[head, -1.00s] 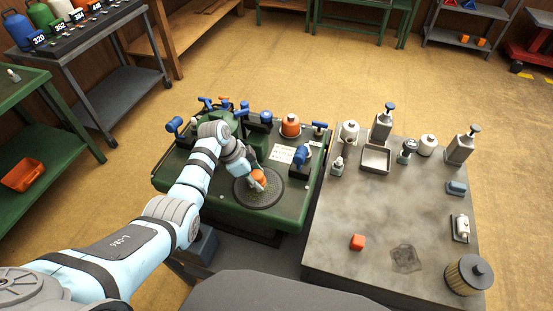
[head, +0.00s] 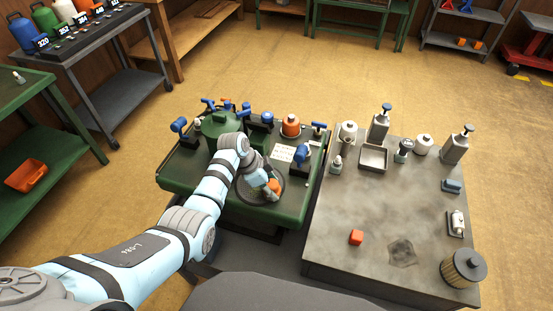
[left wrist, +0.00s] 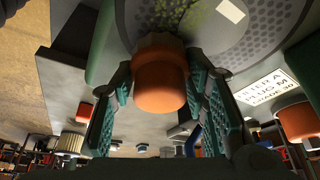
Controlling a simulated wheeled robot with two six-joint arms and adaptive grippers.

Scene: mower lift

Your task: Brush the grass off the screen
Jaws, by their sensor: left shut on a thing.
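The screen (head: 247,190) is a round dark mesh disc in a rim on the green bench. In the left wrist view its mesh (left wrist: 262,32) shows dots, with yellow-green grass (left wrist: 193,18) and a small white patch on it. My left gripper (head: 270,183) is over the right part of the screen. It is shut on a brush with an orange handle (head: 274,187). In the left wrist view the brush (left wrist: 160,85) sits between the finger pads, its tan end toward the screen. Whether the bristles touch the mesh is hidden. My right gripper is not in view.
The green bench (head: 195,190) carries blue-handled fittings, an orange canister (head: 290,125) and a printed card (head: 284,152).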

